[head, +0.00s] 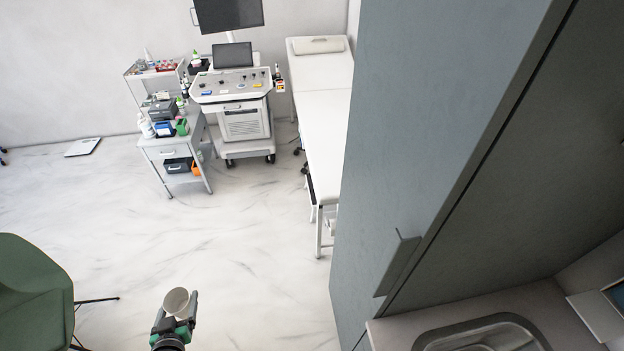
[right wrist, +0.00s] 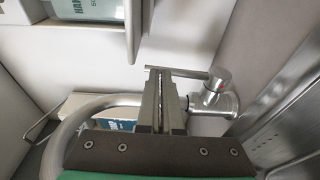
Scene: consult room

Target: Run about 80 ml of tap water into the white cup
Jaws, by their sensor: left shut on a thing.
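The white cup (head: 176,302) shows at the bottom of the head view, held over open floor. My left gripper (head: 178,318) is shut on it, with a finger on either side. What is inside the cup cannot be made out. In the right wrist view, the metal tap (right wrist: 212,98) is fixed to the wall, with a curved spout (right wrist: 75,125) and a thin lever (right wrist: 190,73). My right gripper (right wrist: 161,75) is shut, its fingertips close to the lever. Whether they touch it cannot be told. No water shows.
A steel sink (head: 480,335) is partly in view at the lower right. A tall grey cabinet (head: 430,130) stands between it and the room. A green chair (head: 32,295) is at the left. A couch (head: 325,120) and trolley (head: 235,105) stand farther back. The middle floor is clear.

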